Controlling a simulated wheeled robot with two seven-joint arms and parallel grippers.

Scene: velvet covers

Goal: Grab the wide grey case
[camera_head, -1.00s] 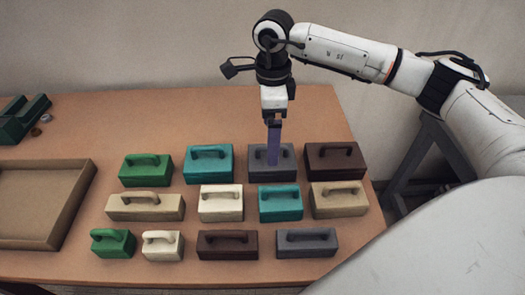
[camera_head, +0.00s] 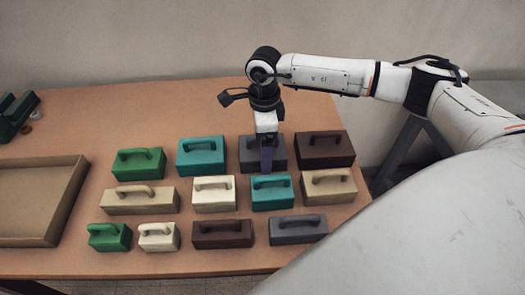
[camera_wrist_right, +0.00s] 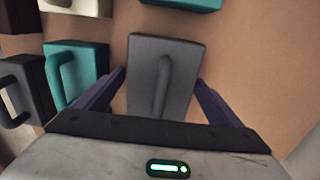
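Two grey cases are in the head view. One is in the back row (camera_head: 248,147), second from right, partly hidden by my right gripper. The other (camera_head: 298,231), low and long, is at the right end of the front row. My right gripper (camera_head: 266,158) is down at the back-row grey case. In the right wrist view the fingers (camera_wrist_right: 160,80) are open, one along each side of that case, with its arched handle between them. Slim gaps seem to show beside the case. My left gripper is out of view.
A teal case (camera_head: 201,163) is left of it, a dark brown case (camera_head: 325,155) right, and another teal case (camera_head: 272,199) in front. Several green, beige, cream and brown cases fill the rows. A shallow tray (camera_head: 70,195) lies at the left.

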